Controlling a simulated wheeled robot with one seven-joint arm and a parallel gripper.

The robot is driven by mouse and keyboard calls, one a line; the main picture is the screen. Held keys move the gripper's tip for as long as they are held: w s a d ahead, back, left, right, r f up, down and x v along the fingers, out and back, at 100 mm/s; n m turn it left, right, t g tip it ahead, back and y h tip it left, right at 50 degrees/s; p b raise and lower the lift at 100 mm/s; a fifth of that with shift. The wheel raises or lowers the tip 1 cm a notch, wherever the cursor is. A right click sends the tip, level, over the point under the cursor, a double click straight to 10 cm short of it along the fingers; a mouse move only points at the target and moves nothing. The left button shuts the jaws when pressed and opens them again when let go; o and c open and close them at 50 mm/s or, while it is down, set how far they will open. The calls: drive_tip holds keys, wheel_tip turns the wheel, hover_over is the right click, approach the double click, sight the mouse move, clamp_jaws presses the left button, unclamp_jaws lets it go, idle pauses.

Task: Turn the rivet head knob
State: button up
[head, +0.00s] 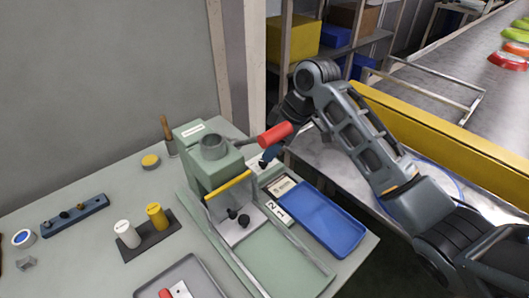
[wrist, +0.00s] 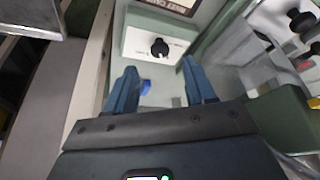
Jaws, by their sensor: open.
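A small black knob (wrist: 159,48) with a light pointer mark sits on a white panel (wrist: 136,42) in the wrist view; the panel's small print is too blurred to read. I take this to be the rivet head knob. It is hidden in the head view. My gripper (wrist: 159,70) is open and empty, its two blue fingers apart, with the knob ahead of the gap between them and not touched. In the head view, the blue end of my gripper (head: 270,157) is at the right side of the green press (head: 205,165), beside the red handle grip.
The red handle grip (head: 275,136) and a yellow bar (head: 228,186) stick out from the press. Black knobs (head: 239,216) stand on its front plate. A blue tray (head: 320,222) lies at the right. A yellow conveyor rail (head: 440,140) runs behind my arm.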

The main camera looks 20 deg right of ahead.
sight(263, 164)
drive_tip(key=shift+x, duration=2.65)
drive_tip(key=shift+c, duration=0.3)
clamp_jaws()
drive_tip(key=shift+n, duration=0.4)
drive_tip(key=n+b, duration=0.1)
drive_tip(key=n, duration=0.1)
drive_tip(key=n+g, duration=0.1)
drive_tip(key=n+g+y+b, duration=0.1)
drive_tip(key=n, duration=0.1)
drive_tip(key=shift+w+d+f+n+b, duration=0.1)
drive_tip(key=shift+w+f+n+b, duration=0.05)
drive_tip(key=shift+w+n+b, duration=0.15)
drive_tip(key=n+g+b, duration=0.2)
drive_tip(key=n+b, duration=0.1)
drive_tip(key=n, duration=0.2)
drive_tip(key=shift+w, duration=0.15)
drive_tip(key=shift+n, duration=0.4)
